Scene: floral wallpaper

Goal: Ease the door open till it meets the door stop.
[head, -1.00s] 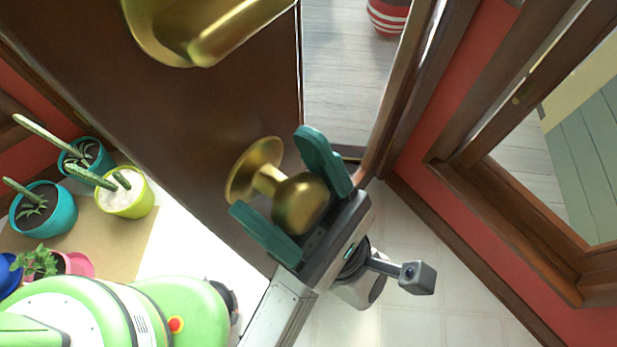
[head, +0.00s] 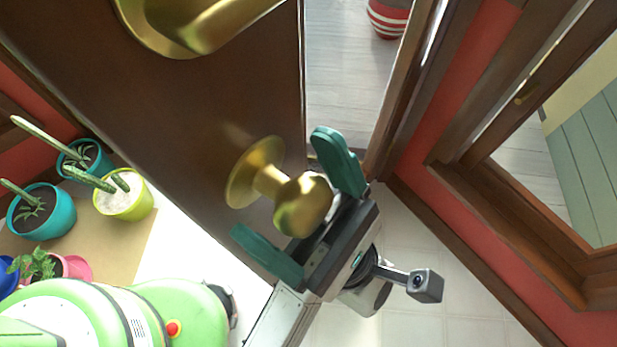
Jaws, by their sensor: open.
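The dark brown door (head: 205,95) stands partly open, with a gap between its edge and the frame on the right. A round brass knob (head: 302,204) on a round plate sticks out from it. A larger brass fitting (head: 195,25) is above the knob, cut off by the top edge. My gripper (head: 297,203) is open, with its green fingers on either side of the knob. I cannot tell whether either finger touches it. No door stop can be made out.
Potted cacti and plants (head: 122,195) stand at the left beside the door. A red wall (head: 440,150) and a wood-framed window (head: 560,130) are at the right. A red-and-white striped object (head: 388,17) is on the floor beyond the gap.

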